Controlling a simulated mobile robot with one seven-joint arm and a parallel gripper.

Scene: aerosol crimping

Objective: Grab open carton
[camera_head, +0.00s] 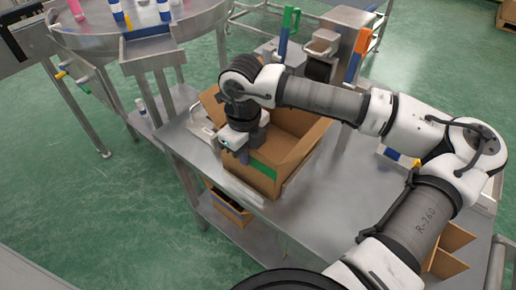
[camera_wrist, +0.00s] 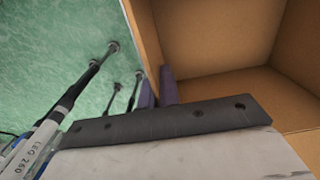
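The open carton (camera_head: 293,160) is a brown cardboard box with a green patch on its near side, standing on the steel table. Its top is open. My gripper (camera_head: 243,157) points down at the carton's near left wall. In the wrist view the two dark purple fingers (camera_wrist: 157,90) stand on either side of the carton wall, one outside and one inside. They are close together and look shut on the wall. The carton's inside (camera_wrist: 215,35) shows bare cardboard in the wrist view. My arm hides part of the carton in the head view.
Another carton (camera_head: 230,208) sits on the lower shelf. A round table (camera_head: 100,35) with bottles is at upper left.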

